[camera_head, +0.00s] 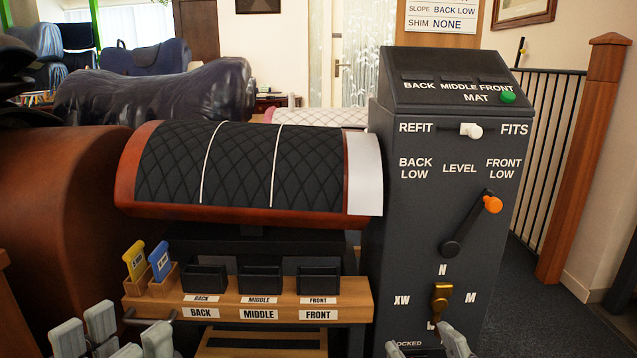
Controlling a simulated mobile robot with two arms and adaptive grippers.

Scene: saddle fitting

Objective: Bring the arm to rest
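My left gripper (113,338) is at the bottom left, its pale grey fingers apart with nothing seen between them. It is in front of the wooden rack and below the yellow and blue shims. My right gripper (425,347) is at the bottom edge, in front of the lower part of the dark control column (420,210). Its fingers show only in part, spread apart, with nothing seen held. The gold dial knob (441,298) stands just above it. The lever with the orange knob (492,204) slants up to the right, below FRONT LOW.
A quilted black pad (240,165) lies on the wooden-edged form. Below, a wooden rack (345,300) has black BACK, MIDDLE and FRONT bins. A yellow shim (135,260) and a blue shim (160,262) stand in holders. A brown rounded body (55,210) fills the left.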

